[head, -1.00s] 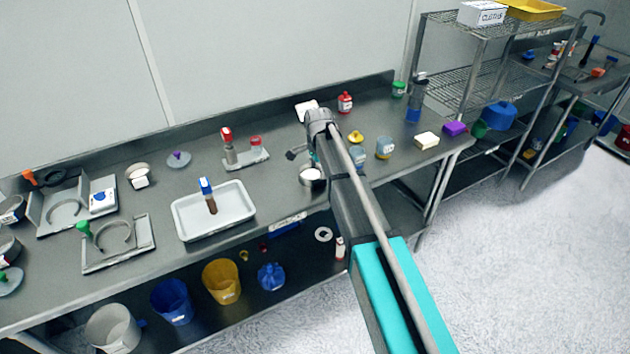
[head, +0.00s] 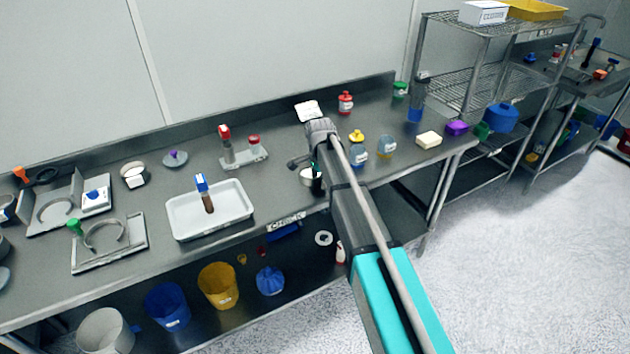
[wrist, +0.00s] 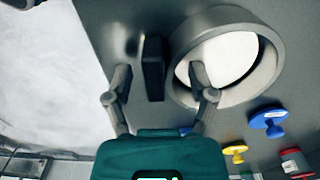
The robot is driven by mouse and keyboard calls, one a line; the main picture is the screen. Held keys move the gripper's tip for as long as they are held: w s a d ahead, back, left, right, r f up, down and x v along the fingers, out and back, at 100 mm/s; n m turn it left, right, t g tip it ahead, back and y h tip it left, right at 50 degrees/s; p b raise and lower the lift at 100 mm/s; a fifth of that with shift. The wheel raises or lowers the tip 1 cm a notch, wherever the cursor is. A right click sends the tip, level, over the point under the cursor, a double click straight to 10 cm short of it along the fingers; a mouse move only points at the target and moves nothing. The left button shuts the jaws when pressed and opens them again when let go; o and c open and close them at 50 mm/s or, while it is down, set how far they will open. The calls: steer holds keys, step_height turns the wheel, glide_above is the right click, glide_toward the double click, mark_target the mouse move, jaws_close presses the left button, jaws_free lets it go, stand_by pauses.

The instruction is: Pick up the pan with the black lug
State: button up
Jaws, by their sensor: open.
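The pan (wrist: 264,70), a round grey metal ring-walled dish with a white inside, is at the upper right in the wrist view. Its black lug (wrist: 153,68) is a dark upright block left of the pan wall. My gripper (wrist: 161,76) is open. Its left finger is left of the lug and its right finger overlaps the pan's opening, so the lug and near wall appear between them. Contact cannot be told. In the head view the pan (head: 306,177) is at the bench's front edge, partly hidden by my gripper (head: 315,172) and arm.
Bare bench lies between tray and pan.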

stand_by(0.4)
jaws_close()
